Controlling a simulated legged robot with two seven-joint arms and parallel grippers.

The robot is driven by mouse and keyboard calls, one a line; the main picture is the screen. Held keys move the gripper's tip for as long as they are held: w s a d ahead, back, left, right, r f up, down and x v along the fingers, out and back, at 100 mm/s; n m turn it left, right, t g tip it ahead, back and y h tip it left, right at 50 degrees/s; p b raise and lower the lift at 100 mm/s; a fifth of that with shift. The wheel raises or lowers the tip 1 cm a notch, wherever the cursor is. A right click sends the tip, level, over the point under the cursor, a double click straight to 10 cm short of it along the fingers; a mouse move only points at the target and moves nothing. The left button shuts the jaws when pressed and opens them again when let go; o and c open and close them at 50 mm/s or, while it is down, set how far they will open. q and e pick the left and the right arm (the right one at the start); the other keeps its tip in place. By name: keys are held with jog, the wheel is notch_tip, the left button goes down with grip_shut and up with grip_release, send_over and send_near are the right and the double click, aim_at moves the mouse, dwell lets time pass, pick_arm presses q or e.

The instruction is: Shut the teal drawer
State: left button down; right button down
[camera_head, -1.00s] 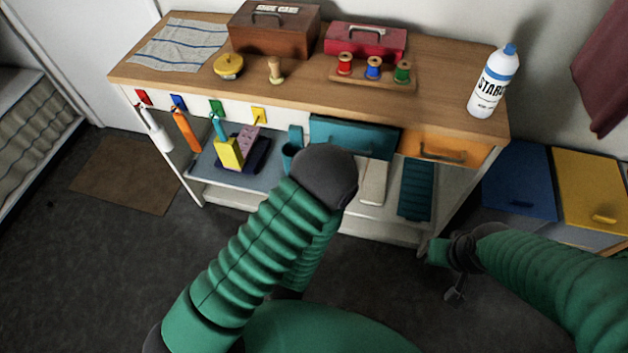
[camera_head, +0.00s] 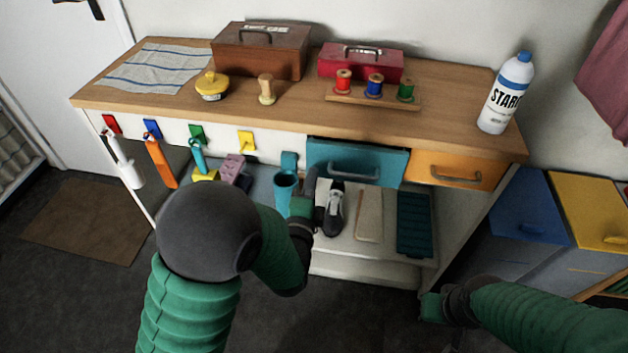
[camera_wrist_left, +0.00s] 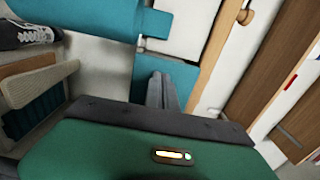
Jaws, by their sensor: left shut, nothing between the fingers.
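The teal drawer (camera_head: 385,163) sits under the bench top, with a grey bar handle (camera_head: 353,172) on its front. It appears to stand out a little from the bench, with a dark gap along its top edge. My left gripper (camera_head: 311,178) is shut and empty, just below and in front of the drawer's left end. In the left wrist view its fingers (camera_wrist_left: 162,90) lie in front of a teal surface; I cannot tell whether they touch it. My right gripper (camera_head: 430,307) is low at the right, away from the drawer; its jaws are unclear.
An orange drawer (camera_head: 455,172) is to the right of the teal one. A teal cup (camera_head: 285,190) is close to the left of my left gripper. A shoe (camera_head: 334,208) stands on the shelf below. Blue (camera_head: 520,212) and yellow (camera_head: 590,210) cabinets stand at the right.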

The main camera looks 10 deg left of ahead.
aim_at(321, 163)
pick_arm(q)
jog(key=shift+w+d, duration=0.6)
jog(key=shift+w, duration=0.25)
jog(key=shift+d+r, duration=0.15)
jog(key=shift+d, duration=0.35)
jog(key=shift+w+a, duration=0.1)
jog(key=shift+a, duration=0.2)
jog(key=shift+w+a, duration=0.2)
jog(key=shift+w, duration=0.1)
jog(key=w, duration=0.2)
jog(key=shift+w, duration=0.6)
jog(key=shift+d+r, duration=0.15)
jog(key=shift+r, duration=0.1)
pick_arm(e)
jog(key=shift+s+d, duration=0.3)
jog(key=shift+d, duration=0.15)
